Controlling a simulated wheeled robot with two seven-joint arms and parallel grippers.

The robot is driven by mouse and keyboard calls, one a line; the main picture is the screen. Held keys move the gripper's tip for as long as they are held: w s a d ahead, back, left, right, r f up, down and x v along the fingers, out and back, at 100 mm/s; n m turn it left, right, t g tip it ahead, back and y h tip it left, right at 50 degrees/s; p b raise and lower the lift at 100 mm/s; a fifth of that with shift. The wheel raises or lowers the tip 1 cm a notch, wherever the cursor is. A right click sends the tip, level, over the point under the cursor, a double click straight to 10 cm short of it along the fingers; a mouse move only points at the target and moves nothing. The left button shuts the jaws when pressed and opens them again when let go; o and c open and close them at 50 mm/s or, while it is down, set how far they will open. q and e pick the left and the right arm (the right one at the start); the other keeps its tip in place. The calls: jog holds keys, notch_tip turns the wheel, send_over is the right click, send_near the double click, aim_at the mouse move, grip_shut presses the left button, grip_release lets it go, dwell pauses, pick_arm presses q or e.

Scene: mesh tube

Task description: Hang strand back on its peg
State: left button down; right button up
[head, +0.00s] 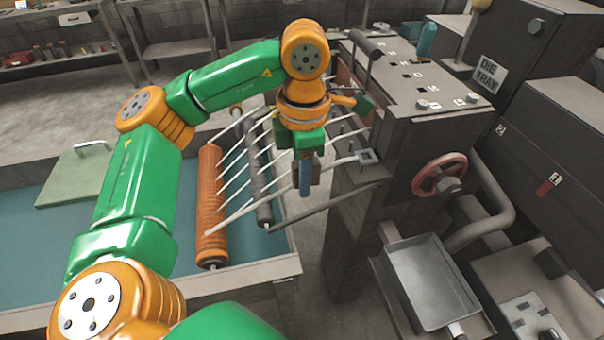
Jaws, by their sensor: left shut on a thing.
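Several white strands run from the die side of the grey machine (405,165) down-left over a dark roller (262,195) to an orange ribbed roller (211,200). The nearest strand (240,217) crosses to my left gripper (307,183) and continues on its right toward a small square fitting (367,157) on the machine. My left gripper points down, with a blue finger in front, and is shut on this strand. The finger hides the grasp point. I cannot pick out the peg clearly. My right gripper is not in view.
A teal water bath (160,258) lies below the rollers, with a green board (74,178) at its far left. A red handwheel (440,174) and a metal tray (428,285) stick out at right. A grey bar (325,207) extends beneath the gripper.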

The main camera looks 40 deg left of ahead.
pick_arm(q)
jog(key=shift+s, duration=0.2)
jog(key=shift+f+b, duration=1.55)
jog(key=shift+f, duration=0.1)
dwell(1.3)
jog(key=c, duration=0.6)
grip_release()
